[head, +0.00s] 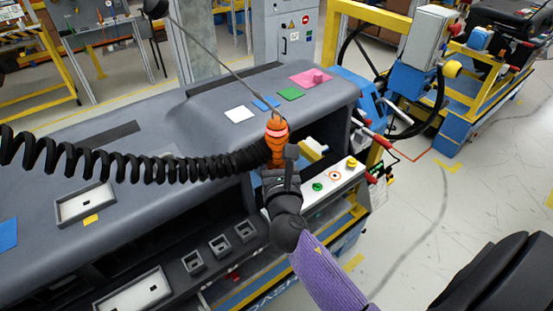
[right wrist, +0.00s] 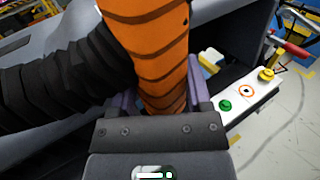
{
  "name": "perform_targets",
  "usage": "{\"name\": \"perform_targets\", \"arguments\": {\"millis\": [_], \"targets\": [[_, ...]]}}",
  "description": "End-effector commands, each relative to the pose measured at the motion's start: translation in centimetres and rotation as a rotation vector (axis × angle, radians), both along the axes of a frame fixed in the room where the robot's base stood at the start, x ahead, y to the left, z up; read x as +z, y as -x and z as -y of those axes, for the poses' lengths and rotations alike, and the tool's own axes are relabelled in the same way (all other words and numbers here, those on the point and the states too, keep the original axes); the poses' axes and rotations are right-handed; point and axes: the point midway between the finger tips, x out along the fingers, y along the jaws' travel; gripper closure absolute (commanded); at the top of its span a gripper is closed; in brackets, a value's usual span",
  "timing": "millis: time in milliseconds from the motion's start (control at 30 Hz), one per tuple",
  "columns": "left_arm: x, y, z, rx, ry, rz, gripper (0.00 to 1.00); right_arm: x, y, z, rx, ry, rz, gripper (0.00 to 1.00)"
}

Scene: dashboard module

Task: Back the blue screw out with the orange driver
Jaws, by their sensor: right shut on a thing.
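The orange driver (head: 277,141) hangs upright on a thin cable over the front of the grey dashboard module (head: 165,135), with a black coiled hose (head: 130,158) running left from it. My right gripper (head: 281,178) is shut around the driver's lower body. In the right wrist view the orange driver (right wrist: 150,45) stands between the fingers of my right gripper (right wrist: 160,103) and fills the upper middle. The driver's tip and the blue screw cannot be made out in either view. My left gripper is not in view.
Blue (head: 266,102), green (head: 290,94), pink (head: 305,79) and white (head: 239,114) patches lie on the module top behind the driver. A white button panel (head: 333,183) is right of my gripper. A blue and yellow cart (head: 440,125) stands at right; the floor before it is clear.

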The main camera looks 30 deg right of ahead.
Motion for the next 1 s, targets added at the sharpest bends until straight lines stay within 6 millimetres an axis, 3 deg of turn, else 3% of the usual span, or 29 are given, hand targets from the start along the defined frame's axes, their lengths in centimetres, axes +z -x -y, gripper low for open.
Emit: {"name": "perform_targets", "arguments": {"millis": [1000], "targets": [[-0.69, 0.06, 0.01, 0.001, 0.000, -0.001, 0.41, -0.85, 0.00, 0.04, -0.001, -0.001, 0.000, 1.00]]}}
